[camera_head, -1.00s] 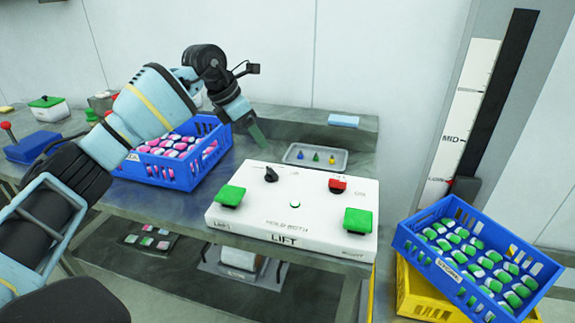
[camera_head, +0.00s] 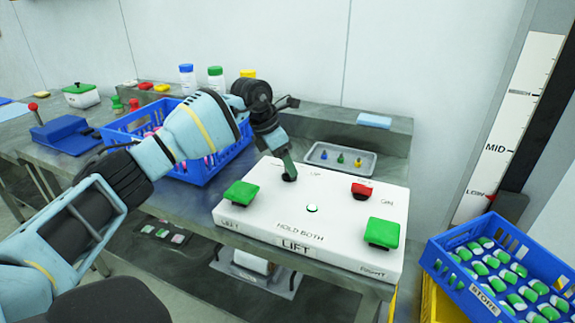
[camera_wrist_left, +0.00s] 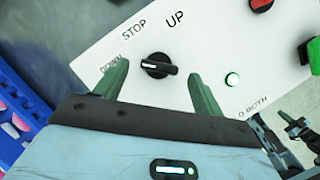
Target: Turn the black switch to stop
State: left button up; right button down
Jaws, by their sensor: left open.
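The black switch (camera_wrist_left: 158,66) is on the white lift panel (camera_head: 255,217). In the head view my left gripper (camera_head: 289,168) is over the panel's back left part and mostly hides the switch.
The panel also has a left green button (camera_head: 240,193), a right green button (camera_head: 382,233), a red switch (camera_head: 362,191) and a lit green lamp (camera_head: 312,208). A blue crate (camera_head: 207,168) stands behind my left arm. A grey tray (camera_head: 340,160) lies behind the panel.

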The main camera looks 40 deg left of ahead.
pick_arm(q)
jog(key=shift+x, duration=1.1)
jog(key=c, duration=1)
